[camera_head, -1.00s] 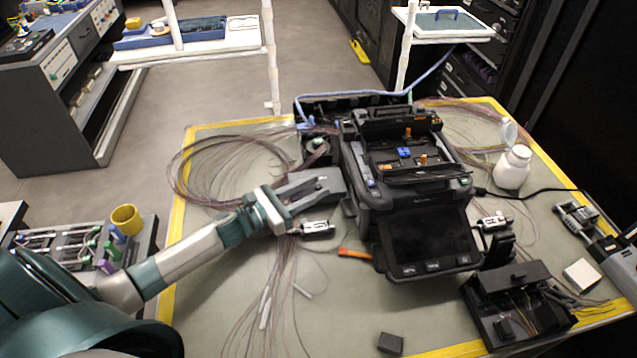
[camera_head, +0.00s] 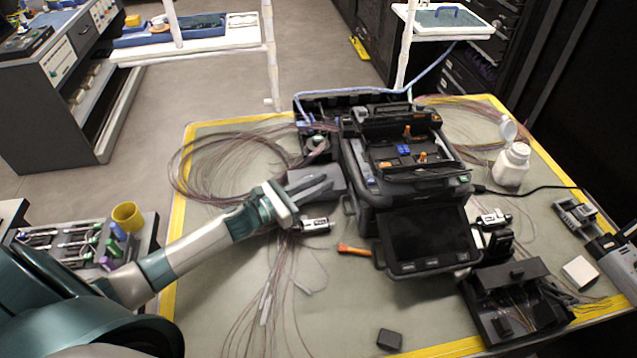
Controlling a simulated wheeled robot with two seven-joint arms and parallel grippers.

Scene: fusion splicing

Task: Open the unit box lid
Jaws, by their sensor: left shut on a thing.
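My left gripper (camera_head: 306,190) reaches in from the left over the table, its two dark fingers close together at the edge of a dark grey flat panel (camera_head: 331,178). The panel looks like the lid of the unit box, and the fingers look shut on its near edge. An open black box (camera_head: 320,148) with a round coil inside lies just behind the panel. Whether it joins the panel is not clear. The panel lies low, left of the black fusion splicer (camera_head: 427,240). The fingers partly cover its near edge.
Thin fibre coils (camera_head: 215,165) lie left of the gripper. A small metal holder (camera_head: 316,225) and an orange-tipped tool (camera_head: 353,250) lie close by. A white bottle (camera_head: 513,165) and a black tray (camera_head: 512,335) stand at the right. The front middle of the table is mostly clear.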

